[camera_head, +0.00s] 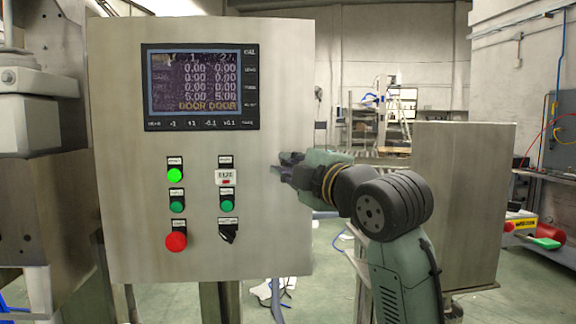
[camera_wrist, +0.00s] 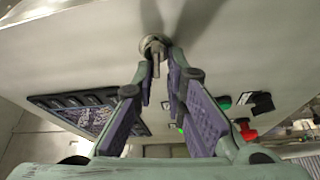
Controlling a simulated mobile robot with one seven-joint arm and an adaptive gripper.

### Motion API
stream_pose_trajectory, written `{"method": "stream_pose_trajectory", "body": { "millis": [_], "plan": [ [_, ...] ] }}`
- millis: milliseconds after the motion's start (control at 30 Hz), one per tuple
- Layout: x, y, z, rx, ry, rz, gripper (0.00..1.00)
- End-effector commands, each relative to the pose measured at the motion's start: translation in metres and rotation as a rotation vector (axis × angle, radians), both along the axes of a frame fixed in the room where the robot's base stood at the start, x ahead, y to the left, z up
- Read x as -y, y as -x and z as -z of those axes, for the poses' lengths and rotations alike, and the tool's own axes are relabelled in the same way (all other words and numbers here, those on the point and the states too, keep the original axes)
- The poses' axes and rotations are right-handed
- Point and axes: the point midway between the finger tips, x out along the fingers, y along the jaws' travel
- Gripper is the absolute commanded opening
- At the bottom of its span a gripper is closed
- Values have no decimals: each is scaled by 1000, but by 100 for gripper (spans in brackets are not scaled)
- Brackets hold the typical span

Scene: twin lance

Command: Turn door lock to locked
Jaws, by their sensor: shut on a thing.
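A round metal lock (camera_wrist: 151,43) with a small key-like tab (camera_wrist: 156,66) sits on the panel face in the wrist view. My gripper (camera_wrist: 160,62) has its fingertips on either side of the tab and is shut on it. In the head view my gripper (camera_head: 289,168) reaches in from the right and touches the panel's right part. There it hides the lock, and its markings and exact turn are not readable.
The steel control panel (camera_head: 137,222) carries a screen (camera_head: 203,82), a lit green button (camera_head: 174,175), a red button (camera_head: 176,241) and a black selector switch (camera_head: 228,233). A steel cabinet (camera_head: 460,190) stands behind my arm at right. A grey machine stands at far left.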

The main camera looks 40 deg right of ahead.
Motion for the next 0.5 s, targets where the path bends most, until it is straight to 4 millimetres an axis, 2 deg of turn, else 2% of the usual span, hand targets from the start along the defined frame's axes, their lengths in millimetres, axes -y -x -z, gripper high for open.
{"method": "stream_pose_trajectory", "body": {
  "millis": [33, 500],
  "plan": [
    [3, 3, -10, 9, 31, 11, 0],
    [2, 2, -9, -71, 160, 8, 0]
  ]
}}
